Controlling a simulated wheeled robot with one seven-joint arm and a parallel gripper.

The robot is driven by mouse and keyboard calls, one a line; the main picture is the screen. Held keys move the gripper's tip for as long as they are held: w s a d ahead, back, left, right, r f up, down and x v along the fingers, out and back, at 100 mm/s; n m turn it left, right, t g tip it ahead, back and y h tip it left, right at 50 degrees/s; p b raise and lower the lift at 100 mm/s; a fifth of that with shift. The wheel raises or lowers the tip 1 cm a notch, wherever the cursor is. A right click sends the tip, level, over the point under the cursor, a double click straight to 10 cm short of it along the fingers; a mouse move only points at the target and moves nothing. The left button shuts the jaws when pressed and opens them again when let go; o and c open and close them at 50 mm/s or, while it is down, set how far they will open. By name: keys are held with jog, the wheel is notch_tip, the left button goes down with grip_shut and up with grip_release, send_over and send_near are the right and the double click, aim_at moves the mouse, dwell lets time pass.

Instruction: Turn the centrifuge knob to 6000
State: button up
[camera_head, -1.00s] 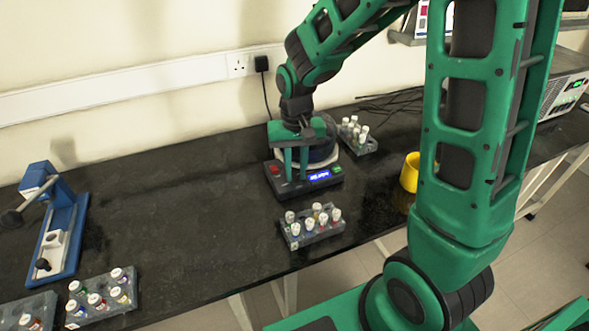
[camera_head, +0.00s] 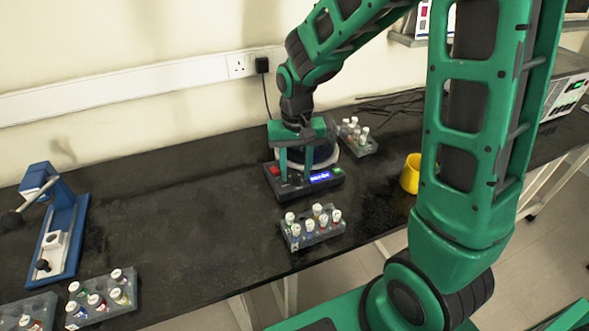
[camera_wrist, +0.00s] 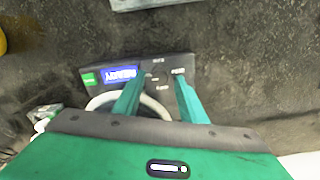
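The centrifuge (camera_head: 338,168) stands on the black bench, with a dark front panel, a lit blue display (camera_head: 320,176) and a green button (camera_head: 337,170). A red button (camera_head: 275,170) is at the panel's left end. My gripper (camera_head: 296,173) points down over the panel, covering part of the centrifuge. In the wrist view, my gripper's (camera_wrist: 158,78) two green fingers are apart, either side of a small dark area with white labels, where the knob (camera_wrist: 158,79) seems to be. The display (camera_wrist: 121,74) is left of the fingers; its text is too blurred to read. I cannot tell whether either finger touches the knob.
A tube rack (camera_head: 313,232) stands in front of the centrifuge, and another (camera_head: 358,138) behind it to the right. A yellow cup (camera_head: 411,173) is to the right. A blue device (camera_head: 62,235) and more racks (camera_head: 103,298) are at left. The bench between is clear.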

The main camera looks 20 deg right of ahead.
aim_at(296, 174)
notch_tip(296, 174, up, 10)
jog(key=shift+r, duration=0.25)
dwell(0.6)
jog(key=s+d+m, duration=0.1)
jog(key=s+d, duration=0.7)
jog(key=s, duration=0.4)
jog(key=s+d+m, duration=0.2)
jog(key=s+d, duration=0.7)
jog(key=s, duration=0.3)
jog(key=shift+d, duration=0.15)
